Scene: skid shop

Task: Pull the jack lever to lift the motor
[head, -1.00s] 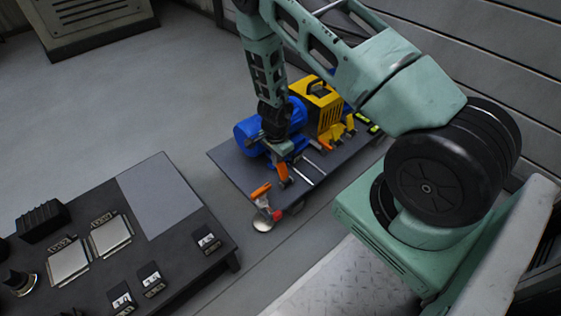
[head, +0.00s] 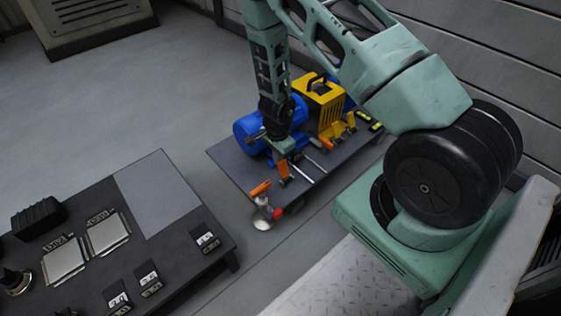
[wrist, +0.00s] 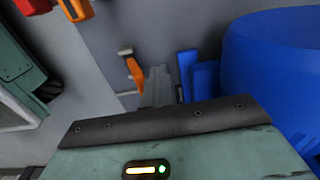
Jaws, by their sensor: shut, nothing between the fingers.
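The blue motor (head: 255,127) lies on a low dark platform (head: 228,172). It also shows large at the right of the wrist view (wrist: 283,58). My gripper (head: 285,148) points down close in front of the motor. Its fingers (wrist: 158,88) are shut and empty in the wrist view. A slim orange-handled part (head: 284,169), possibly the jack lever, stands just below the gripper in the head view. In the wrist view an orange handle (wrist: 135,72) is just left of the fingertips. I cannot tell whether they touch. My gripper hides part of the motor's front.
A yellow machine (head: 322,103) stands behind the motor, with small yellow and orange parts beside it. Another orange handle (head: 261,188) is at the platform's near edge, beside a red knob. A dark table (head: 185,262) with several devices is at lower left.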

